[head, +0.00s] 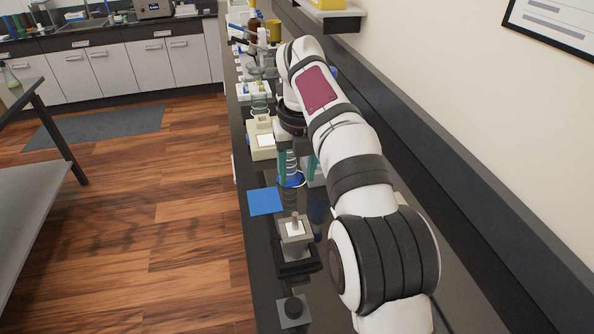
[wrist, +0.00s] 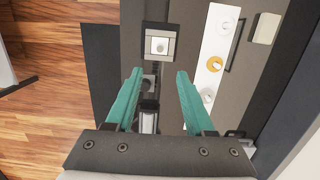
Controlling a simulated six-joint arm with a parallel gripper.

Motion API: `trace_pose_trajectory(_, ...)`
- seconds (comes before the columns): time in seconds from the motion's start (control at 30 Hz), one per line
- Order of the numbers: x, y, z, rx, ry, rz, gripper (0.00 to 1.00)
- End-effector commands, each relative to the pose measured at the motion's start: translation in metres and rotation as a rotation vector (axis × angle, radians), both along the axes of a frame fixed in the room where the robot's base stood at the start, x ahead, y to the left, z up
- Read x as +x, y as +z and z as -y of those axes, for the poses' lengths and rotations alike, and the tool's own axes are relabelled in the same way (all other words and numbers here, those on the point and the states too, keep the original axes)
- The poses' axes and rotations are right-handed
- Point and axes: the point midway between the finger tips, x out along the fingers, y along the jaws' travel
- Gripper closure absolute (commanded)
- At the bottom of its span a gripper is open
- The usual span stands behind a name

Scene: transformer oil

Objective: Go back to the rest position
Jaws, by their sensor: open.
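My gripper (head: 298,180) hangs over the dark bench in the head view, its teal fingers pointing down. In the wrist view my gripper (wrist: 160,72) has its two teal fingers spread apart, with nothing held between them. A blue round item with a pale coil shows around the fingertips in the head view; whether it touches them I cannot tell. My arm reaches along the bench from the near right and hides part of it.
A blue square (head: 265,201), a grey stand (head: 295,238) and a black knob on a grey plate (head: 294,309) sit nearer on the bench. A beige device (head: 260,140) and glassware stand beyond. A white strip (wrist: 213,48) shows in the wrist view. The wall borders the right.

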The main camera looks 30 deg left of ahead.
Motion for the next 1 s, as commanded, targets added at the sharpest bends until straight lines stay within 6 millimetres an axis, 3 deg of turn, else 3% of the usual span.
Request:
trace_pose_trajectory(0.4,0.0,0.0,0.0,0.0,0.001,0.0,0.46)
trace_pose_trajectory(0.47,0.001,0.003,0.009,-0.003,0.029,0.001,0.46)
trace_pose_trajectory(0.57,0.0,0.02,0.064,-0.024,0.231,0.004,0.46)
trace_pose_trajectory(0.63,-0.016,0.033,0.13,-0.039,0.486,0.006,0.46)
trace_pose_trajectory(0.7,-0.051,0.034,0.197,-0.044,0.782,0.014,0.46)
trace_pose_trajectory(0.8,-0.121,0.017,0.269,-0.036,1.183,0.044,0.46)
trace_pose_trajectory(0.9,-0.189,-0.014,0.308,-0.024,1.51,0.089,0.46)
trace_pose_trajectory(1.0,-0.235,-0.042,0.323,-0.019,1.725,0.131,0.46)
